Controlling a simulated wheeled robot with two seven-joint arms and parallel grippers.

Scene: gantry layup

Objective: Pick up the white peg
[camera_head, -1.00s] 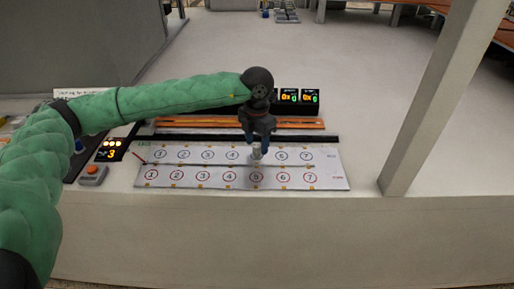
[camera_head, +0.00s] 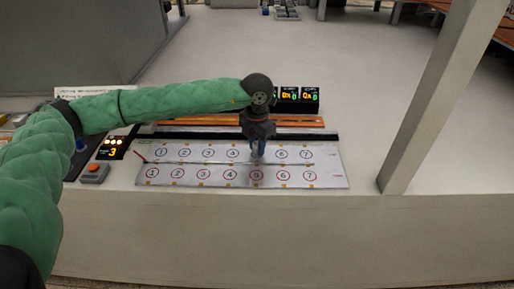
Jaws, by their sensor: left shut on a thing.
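My left gripper (camera_head: 258,153) reaches down over the board (camera_head: 330,178) of numbered circles and is shut on the white peg, at the blue row's position between 4 and 6. The peg is mostly hidden by the fingers, so I cannot tell whether it is still seated or raised. The board has a row of blue circles at the back and a row of red circles in front. My right gripper is not in view.
An orange rail (camera_head: 190,122) and a dark bar run behind the board. Lit counters (camera_head: 298,96) stand behind these. A display showing 3 (camera_head: 112,150) and a box with an orange button (camera_head: 95,172) are at left. A pale post (camera_head: 425,110) rises at right.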

